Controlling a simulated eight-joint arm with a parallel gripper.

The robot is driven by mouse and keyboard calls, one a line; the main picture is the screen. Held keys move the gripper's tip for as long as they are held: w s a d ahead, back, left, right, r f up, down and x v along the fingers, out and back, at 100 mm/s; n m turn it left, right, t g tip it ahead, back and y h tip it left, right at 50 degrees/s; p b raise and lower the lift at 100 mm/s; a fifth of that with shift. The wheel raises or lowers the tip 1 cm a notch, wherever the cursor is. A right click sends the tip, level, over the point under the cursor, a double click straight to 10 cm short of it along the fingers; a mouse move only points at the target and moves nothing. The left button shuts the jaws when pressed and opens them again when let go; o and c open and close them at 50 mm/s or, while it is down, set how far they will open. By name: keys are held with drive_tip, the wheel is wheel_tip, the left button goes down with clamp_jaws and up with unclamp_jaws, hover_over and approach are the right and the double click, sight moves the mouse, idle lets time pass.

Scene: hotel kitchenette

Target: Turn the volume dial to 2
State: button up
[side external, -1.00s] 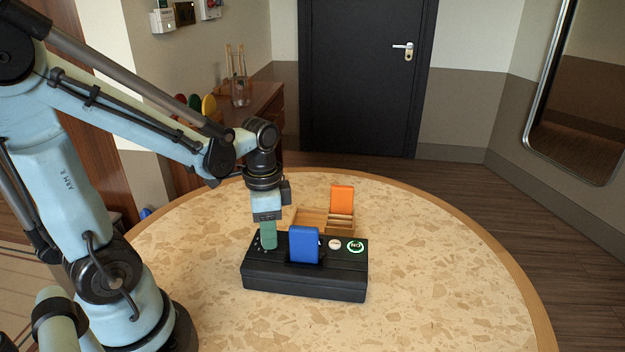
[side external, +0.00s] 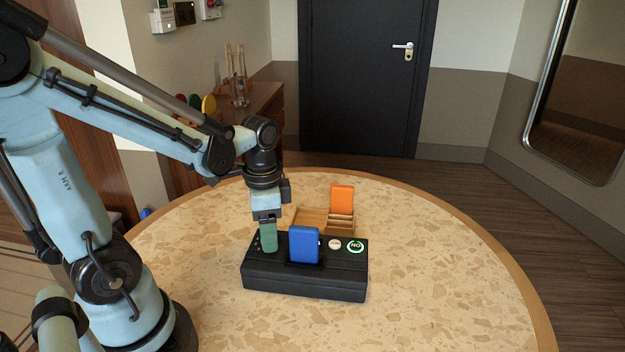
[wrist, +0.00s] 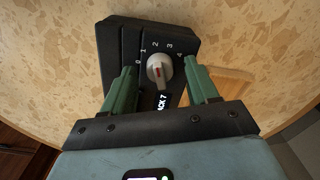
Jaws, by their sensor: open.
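The black device (side external: 305,280) stands on the round table. In the wrist view its grey volume dial (wrist: 159,72) has a red mark and a ring of numbers 0 to 4. The dial's ridge runs roughly up and down the picture, its upper end towards the 2; the exact setting is hard to read. My gripper (side external: 269,248) is over the left end of the device, pointing down. In the wrist view its green fingers are open, one on each side of the dial, with gaps visible. The side view hides the dial behind the fingers.
A blue card (side external: 304,245) stands upright in the device, just right of my gripper. A white button (side external: 335,243) and a green-lit button (side external: 356,246) are further right. Behind is a wooden tray (side external: 312,217) with an orange card (side external: 342,199). The table front is clear.

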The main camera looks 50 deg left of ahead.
wheel_tip(320, 180, up, 12)
drive_tip(key=shift+f, duration=0.15)
idle(0.5)
drive_tip(key=shift+f, duration=6.05)
